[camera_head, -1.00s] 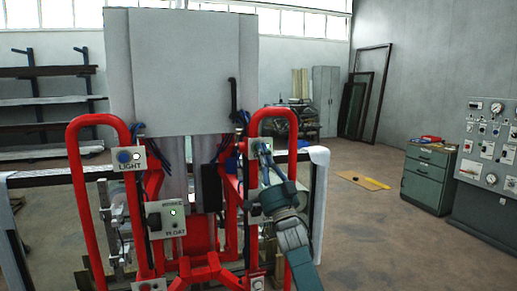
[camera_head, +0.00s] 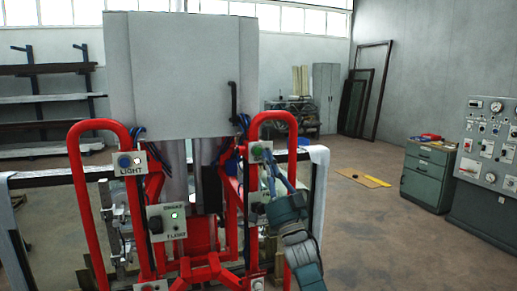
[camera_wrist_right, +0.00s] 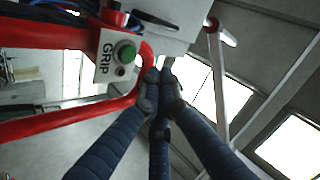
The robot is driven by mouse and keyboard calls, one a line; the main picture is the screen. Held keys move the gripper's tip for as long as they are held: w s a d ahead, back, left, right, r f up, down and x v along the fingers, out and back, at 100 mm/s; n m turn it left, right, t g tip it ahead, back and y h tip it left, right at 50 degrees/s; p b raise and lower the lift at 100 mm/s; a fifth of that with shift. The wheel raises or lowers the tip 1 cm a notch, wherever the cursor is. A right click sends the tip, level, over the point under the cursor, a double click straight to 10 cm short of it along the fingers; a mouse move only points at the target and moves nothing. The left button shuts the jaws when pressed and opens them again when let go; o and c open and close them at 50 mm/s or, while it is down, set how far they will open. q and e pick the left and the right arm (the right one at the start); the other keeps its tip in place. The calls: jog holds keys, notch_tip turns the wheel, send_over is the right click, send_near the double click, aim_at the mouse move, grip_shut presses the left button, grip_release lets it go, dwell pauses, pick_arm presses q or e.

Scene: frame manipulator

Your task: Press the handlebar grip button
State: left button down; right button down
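The GRIP button (camera_wrist_right: 127,53) is a round green knob on a pale box (camera_wrist_right: 114,70) labelled GRIP, fixed to the red handlebar (camera_wrist_right: 70,117) in the right wrist view. In the head view the same green button (camera_head: 257,151) shows on the box at the top of the right-hand red handlebar (camera_head: 290,122). My right gripper (camera_head: 268,168) is just below and right of that box, apart from the button as far as I can see. In the right wrist view its fingers (camera_wrist_right: 159,76) converge with tips together, empty, to the right of the button. My left gripper is out of view.
A LIGHT box (camera_head: 129,163) sits on the left-hand handlebar (camera_head: 75,160). A large grey panel (camera_head: 185,75) stands behind. Cables hang near the handlebars.

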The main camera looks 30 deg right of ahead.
jog(key=shift+s+a, duration=0.25)
jog(key=shift+s, duration=0.7)
